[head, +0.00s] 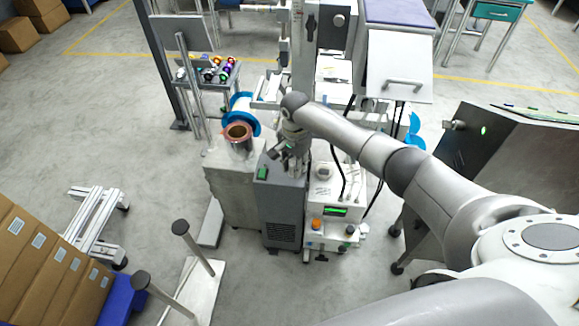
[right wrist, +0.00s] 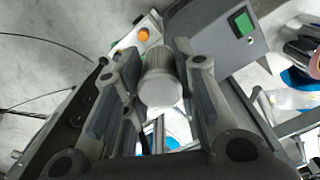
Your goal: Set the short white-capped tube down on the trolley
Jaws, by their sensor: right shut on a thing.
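My right gripper (head: 282,156) hangs over the grey machine cabinet in the head view. In the right wrist view its two fingers (right wrist: 160,90) are shut on a short tube with a pale white cap (right wrist: 161,90), cap end toward the camera. In the head view I cannot make out the tube at the fingers. A small cart with a shelf of coloured cylinders (head: 213,71) stands at the upper left, apart from the gripper. A flat white platform with dark-topped posts (head: 202,297) stands low in front. I cannot tell which one is the trolley. My left gripper is not in view.
A grey cabinet with a green switch (head: 279,210) and a white machine with an orange button (head: 334,216) stand below the gripper. A copper-coloured reel (head: 238,132) sits on the block at left. Boxes (head: 45,262) are at lower left.

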